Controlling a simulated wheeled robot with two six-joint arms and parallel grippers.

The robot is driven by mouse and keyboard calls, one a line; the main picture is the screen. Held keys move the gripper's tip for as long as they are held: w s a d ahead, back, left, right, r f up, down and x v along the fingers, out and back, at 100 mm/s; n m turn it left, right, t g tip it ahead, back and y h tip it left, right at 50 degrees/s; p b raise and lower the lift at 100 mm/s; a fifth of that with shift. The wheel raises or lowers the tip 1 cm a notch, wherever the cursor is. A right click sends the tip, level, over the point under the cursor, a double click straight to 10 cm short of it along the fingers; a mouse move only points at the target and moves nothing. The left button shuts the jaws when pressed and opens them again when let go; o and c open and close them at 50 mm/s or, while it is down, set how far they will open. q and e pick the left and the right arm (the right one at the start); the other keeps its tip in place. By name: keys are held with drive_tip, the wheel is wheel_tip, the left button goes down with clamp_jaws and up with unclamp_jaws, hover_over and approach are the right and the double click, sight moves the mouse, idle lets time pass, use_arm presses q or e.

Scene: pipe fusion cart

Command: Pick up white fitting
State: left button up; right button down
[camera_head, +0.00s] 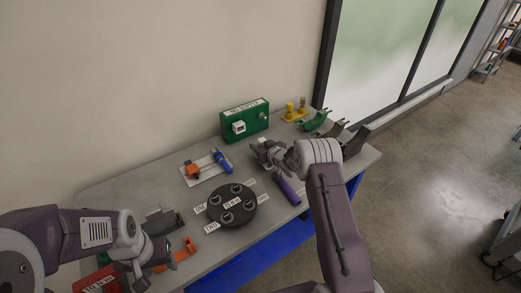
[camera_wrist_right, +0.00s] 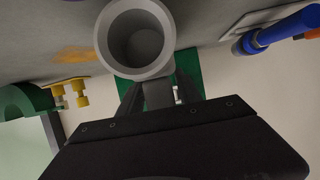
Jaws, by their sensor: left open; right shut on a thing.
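The white fitting (camera_wrist_right: 135,66) is a pale grey-white hollow cylinder, large in the right wrist view with its open end facing the camera. My right gripper (camera_wrist_right: 158,92) is shut on it. In the head view the right gripper (camera_head: 264,151) is over the back right part of the table, in front of the green box, and only a small pale bit of the fitting shows there. My left gripper (camera_head: 143,272) is open and empty above the table's front left, partly hidden by its own arm.
The table (camera_head: 110,195) carries a black round turntable (camera_head: 232,216), a blue-and-orange piece on a white plate (camera_head: 197,175), a green box (camera_head: 244,120), yellow pegs (camera_head: 295,110), a purple cylinder (camera_head: 287,191), an orange bracket (camera_head: 180,254) and curved holders (camera_head: 316,121) at the back right.

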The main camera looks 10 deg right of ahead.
wheel_tip(320, 180, up, 17)
drive_tip(key=p, duration=0.2)
drive_tip(key=shift+r, duration=0.2)
